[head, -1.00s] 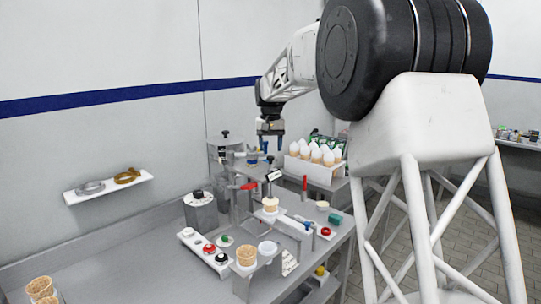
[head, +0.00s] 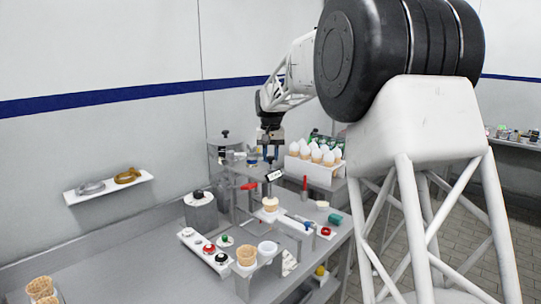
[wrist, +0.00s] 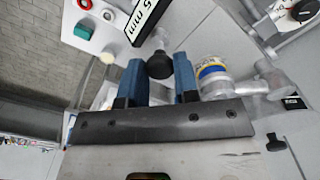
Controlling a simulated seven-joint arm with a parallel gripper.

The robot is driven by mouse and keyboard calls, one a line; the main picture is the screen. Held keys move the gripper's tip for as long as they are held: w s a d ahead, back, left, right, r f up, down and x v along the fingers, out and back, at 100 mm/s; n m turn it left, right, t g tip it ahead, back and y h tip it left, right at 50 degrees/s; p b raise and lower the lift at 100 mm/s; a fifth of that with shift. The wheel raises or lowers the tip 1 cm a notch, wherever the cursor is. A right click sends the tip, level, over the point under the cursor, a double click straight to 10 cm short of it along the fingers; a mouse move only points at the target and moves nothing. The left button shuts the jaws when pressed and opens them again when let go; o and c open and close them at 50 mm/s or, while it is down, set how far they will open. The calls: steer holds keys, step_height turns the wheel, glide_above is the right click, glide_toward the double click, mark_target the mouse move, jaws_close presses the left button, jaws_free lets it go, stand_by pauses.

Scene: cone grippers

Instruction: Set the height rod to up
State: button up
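The height rod's black knob (wrist: 159,66) shows in the wrist view, with a pale metal shaft behind it and a "5 mm" sign (wrist: 150,17) beside it. The sign (head: 274,175) also shows in the head view, just below my gripper (head: 270,156). In the wrist view my gripper (wrist: 157,66) has its two blue fingers apart, with the knob in the gap between their tips. I see no finger touching the knob. I cannot tell whether the fingertips are level with it or still above it. The head view hardly shows the knob, as my gripper is close over it.
A red-handled lever (head: 249,186) and an upright red handle (head: 304,184) stand near the rod. A cone (head: 270,204) stands in the machine below. A white box of filled cones (head: 316,172) is behind to the right.

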jaws_close()
steer(key=shift+r, duration=2.9)
steer(key=o, duration=0.9)
jaws_free()
steer(key=shift+c, duration=0.2)
step_height(320, 180, up, 8)
steer(key=shift+f, duration=0.1)
